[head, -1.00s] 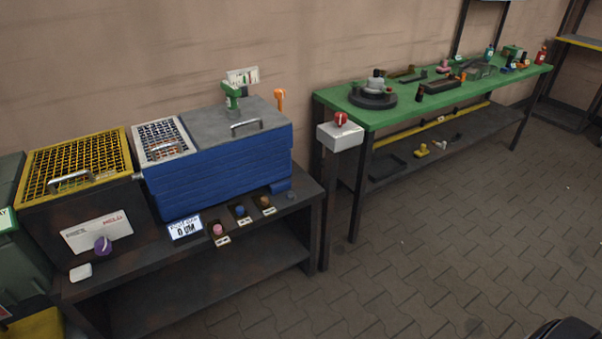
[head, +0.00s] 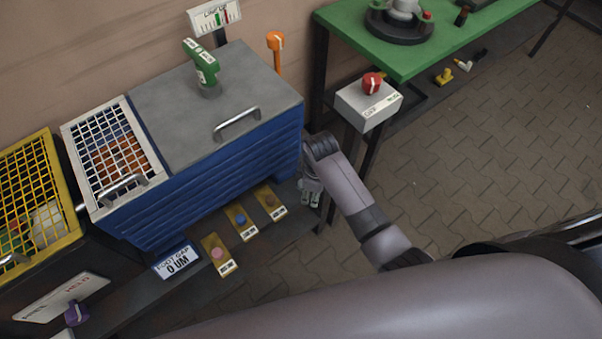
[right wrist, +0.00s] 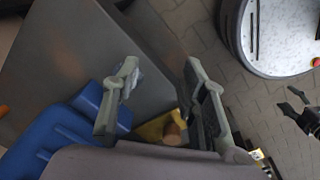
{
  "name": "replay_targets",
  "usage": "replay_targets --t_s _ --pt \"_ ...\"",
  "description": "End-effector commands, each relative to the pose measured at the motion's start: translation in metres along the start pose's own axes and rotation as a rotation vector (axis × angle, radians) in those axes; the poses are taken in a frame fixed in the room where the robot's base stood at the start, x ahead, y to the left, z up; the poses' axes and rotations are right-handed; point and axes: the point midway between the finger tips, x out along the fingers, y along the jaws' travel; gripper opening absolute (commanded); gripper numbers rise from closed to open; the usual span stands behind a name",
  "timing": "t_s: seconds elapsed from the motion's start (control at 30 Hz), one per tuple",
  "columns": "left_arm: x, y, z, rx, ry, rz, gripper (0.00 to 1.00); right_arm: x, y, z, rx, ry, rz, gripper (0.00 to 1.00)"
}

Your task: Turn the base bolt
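My right gripper (head: 311,190) hangs by the front right corner of the blue box (head: 215,170), over the dark bench. In the right wrist view the two fingers of the right gripper (right wrist: 162,100) stand apart with nothing held between them. A blue lug at the box's foot (right wrist: 95,98) lies by the left finger. A yellow plate with a brown knob (right wrist: 172,132) shows lower down, between the fingers and farther off. I cannot make out the base bolt for certain; the gripper covers that corner in the head view. My left gripper is not in view.
A dark bench (head: 185,300) bears the box, a foot gap sign reading 0 UM (head: 177,262) and plates with pink (head: 218,253), blue (head: 240,219) and brown knobs.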

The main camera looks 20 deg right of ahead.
Motion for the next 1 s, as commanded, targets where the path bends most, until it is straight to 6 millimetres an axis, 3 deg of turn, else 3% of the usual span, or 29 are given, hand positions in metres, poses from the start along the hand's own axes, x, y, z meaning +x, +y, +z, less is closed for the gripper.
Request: replay_targets --t_s 0.03,0.13,0.23,0.37,0.57,1.0 --pt "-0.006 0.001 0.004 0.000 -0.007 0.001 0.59 -0.039 0.018 -0.019 -0.091 0.002 0.002 0.39" --pt "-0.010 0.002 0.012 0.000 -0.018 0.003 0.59 -0.088 0.035 -0.038 -0.258 -0.017 -0.021 0.39" --pt "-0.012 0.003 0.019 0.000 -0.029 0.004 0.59 -0.121 0.042 -0.048 -0.366 -0.028 -0.039 0.39" --pt "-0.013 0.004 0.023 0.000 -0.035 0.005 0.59 -0.138 0.045 -0.052 -0.433 -0.037 -0.052 0.39" --pt "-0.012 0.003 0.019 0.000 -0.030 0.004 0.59 -0.119 0.043 -0.051 -0.444 -0.042 -0.059 0.39" --pt "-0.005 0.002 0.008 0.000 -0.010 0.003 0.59 -0.023 0.038 -0.045 -0.443 -0.041 -0.060 0.39"
